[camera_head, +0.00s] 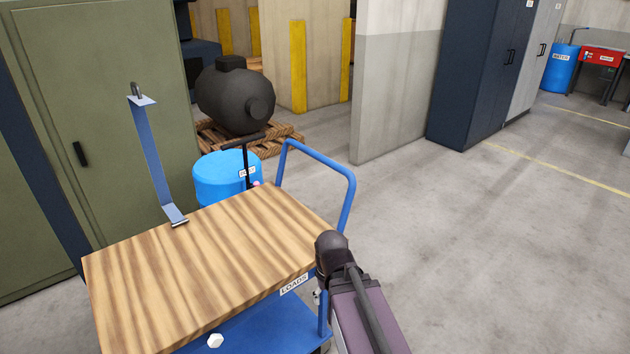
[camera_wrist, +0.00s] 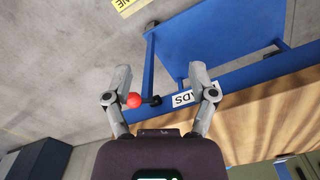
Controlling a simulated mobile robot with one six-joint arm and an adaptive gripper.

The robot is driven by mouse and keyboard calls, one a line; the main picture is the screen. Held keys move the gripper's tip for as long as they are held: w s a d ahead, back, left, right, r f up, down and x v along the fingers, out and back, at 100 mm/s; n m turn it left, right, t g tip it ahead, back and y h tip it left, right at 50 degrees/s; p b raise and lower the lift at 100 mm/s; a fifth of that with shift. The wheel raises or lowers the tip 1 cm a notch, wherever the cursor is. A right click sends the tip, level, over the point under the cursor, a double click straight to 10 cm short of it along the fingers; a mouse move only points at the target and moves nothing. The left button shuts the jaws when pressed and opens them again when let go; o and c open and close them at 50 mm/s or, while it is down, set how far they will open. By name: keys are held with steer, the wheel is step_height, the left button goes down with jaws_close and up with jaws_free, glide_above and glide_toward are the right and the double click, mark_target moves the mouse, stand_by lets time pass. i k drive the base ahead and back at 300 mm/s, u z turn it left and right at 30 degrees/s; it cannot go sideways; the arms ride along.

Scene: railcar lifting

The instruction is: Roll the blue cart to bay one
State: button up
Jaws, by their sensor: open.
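The blue cart has a wooden top (camera_head: 200,262), a blue push handle (camera_head: 350,190) at its right end and a lower blue deck (camera_head: 262,332). A "LOADS" label (camera_head: 294,284) is on its near side. In the wrist view the cart's blue frame (camera_wrist: 225,40) fills the upper right. A red ball (camera_wrist: 134,100) on a short black lever shows at the cart's edge. My gripper (camera_wrist: 161,72) is open, its fingers either side of the lever and the label; I cannot tell whether they touch. In the head view my arm largely hides the gripper.
A blue bracket (camera_head: 158,165) stands at the wooden top's far edge. A blue drum (camera_head: 222,180) and a dark tank (camera_head: 236,95) on a pallet stand behind. A green cabinet (camera_head: 105,120) is left. Floor at right is clear. A yellow floor sign (camera_wrist: 122,4) shows partly.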

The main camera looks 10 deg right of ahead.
mark_target(232, 270)
steer(key=u, duration=0.1)
steer(key=k, duration=1.35)
steer(key=z, duration=0.5)
steer(key=i, duration=0.95)
steer(key=z, duration=0.3)
steer(key=i, duration=1.2)
steer(key=u, duration=0.4)
